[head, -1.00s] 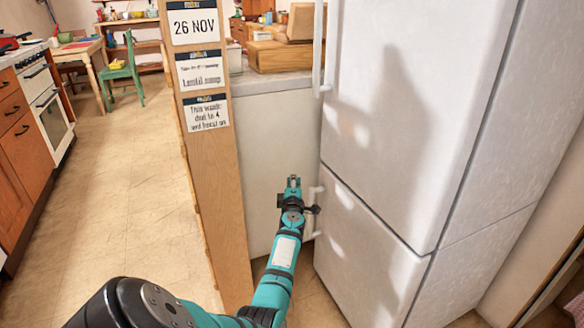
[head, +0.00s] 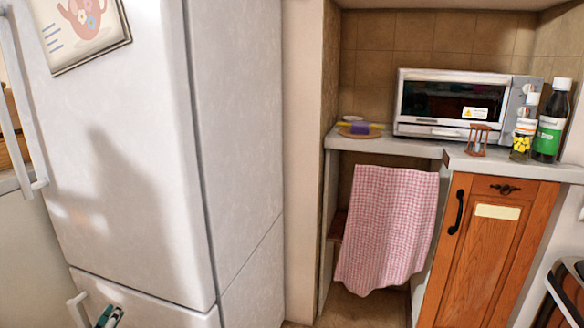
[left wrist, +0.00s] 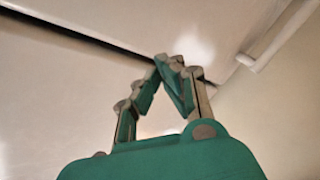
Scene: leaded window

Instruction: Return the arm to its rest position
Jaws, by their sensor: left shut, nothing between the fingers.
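My left gripper (head: 110,316) shows only in part at the bottom left edge of the head view, in front of the lower door of the white fridge (head: 140,150). In the left wrist view its teal and grey fingers (left wrist: 170,62) come together at their tips and hold nothing. Behind them are the pale fridge doors (left wrist: 55,85) with a dark gap, and a white handle (left wrist: 265,50) at the upper right. I cannot tell how far the fingers are from the door. The rest of my left arm is out of the head view, and my right gripper is not in view.
The fridge's lower handle (head: 78,308) is close to the left gripper. On the right, a counter (head: 400,149) bears a microwave oven (head: 455,103), an hourglass (head: 478,140) and bottles (head: 550,125). A pink checked towel (head: 385,225) hangs below it, beside a wooden cabinet (head: 490,250).

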